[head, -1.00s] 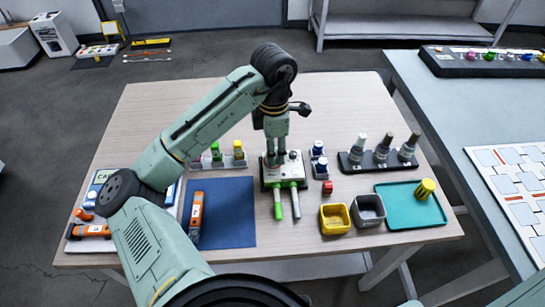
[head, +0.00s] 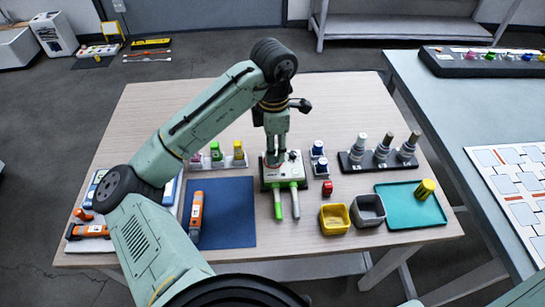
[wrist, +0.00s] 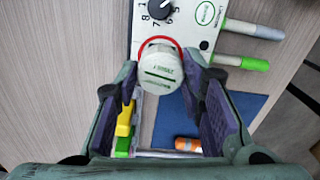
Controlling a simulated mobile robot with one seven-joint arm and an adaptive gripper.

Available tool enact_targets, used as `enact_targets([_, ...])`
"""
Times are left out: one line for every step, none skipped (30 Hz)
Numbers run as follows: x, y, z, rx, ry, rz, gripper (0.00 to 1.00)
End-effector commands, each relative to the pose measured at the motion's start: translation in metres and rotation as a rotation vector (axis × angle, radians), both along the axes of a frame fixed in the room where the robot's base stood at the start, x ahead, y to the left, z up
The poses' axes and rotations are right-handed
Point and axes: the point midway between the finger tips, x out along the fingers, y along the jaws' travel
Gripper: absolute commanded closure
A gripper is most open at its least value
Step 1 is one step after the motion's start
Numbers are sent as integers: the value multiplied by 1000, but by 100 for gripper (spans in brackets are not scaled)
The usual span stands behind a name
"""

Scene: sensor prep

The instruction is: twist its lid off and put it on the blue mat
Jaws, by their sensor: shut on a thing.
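My gripper (head: 273,150) is over the pale device (head: 297,168) near the table's middle. In the wrist view its fingers (wrist: 163,75) stand on either side of a white round-topped piece (wrist: 162,68) with green marking, and are shut on it. Behind that piece, a red ring (wrist: 150,42) shows on the device's face, beside a black dial (wrist: 160,8). What lies under the white piece is hidden, and I cannot tell whether it is separate from the device. The blue mat (head: 232,222) lies left of the device, with an orange tool (head: 196,213) along its left edge.
A rack with small bottles, one yellow-capped (head: 238,152), stands behind the mat. A yellow bin (head: 335,219), a grey bin (head: 368,211) and a teal tray (head: 405,216) stand to the right. The mat's middle is bare.

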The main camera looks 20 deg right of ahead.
Motion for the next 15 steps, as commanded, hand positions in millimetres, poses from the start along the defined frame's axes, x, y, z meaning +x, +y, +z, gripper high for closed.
enact_targets([0, 0, 1, 0, -1, 0, 80])
enact_targets([0, 0, 2, 0, -1, 0, 80])
enact_targets([0, 0, 3, 1, -1, 0, 80])
enact_targets([1, 0, 4, 1, -2, 1, 80])
enact_targets([1, 0, 6, 1, -2, 1, 80])
enact_targets([1, 0, 8, 1, -3, 1, 80])
enact_targets([1, 0, 9, 1, -3, 1, 80])
enact_targets([1, 0, 11, 1, -2, 1, 80])
enact_targets([0, 0, 13, 0, -2, 1, 80])
enact_targets([0, 0, 14, 0, -2, 1, 80])
enact_targets([0, 0, 16, 0, -2, 1, 80])
enact_targets([1, 0, 18, 1, -3, 1, 80])
enact_targets([1, 0, 19, 1, -3, 1, 80])
enact_targets([1, 0, 21, 1, -3, 1, 80])
enact_targets([1, 0, 23, 0, -2, 1, 80])
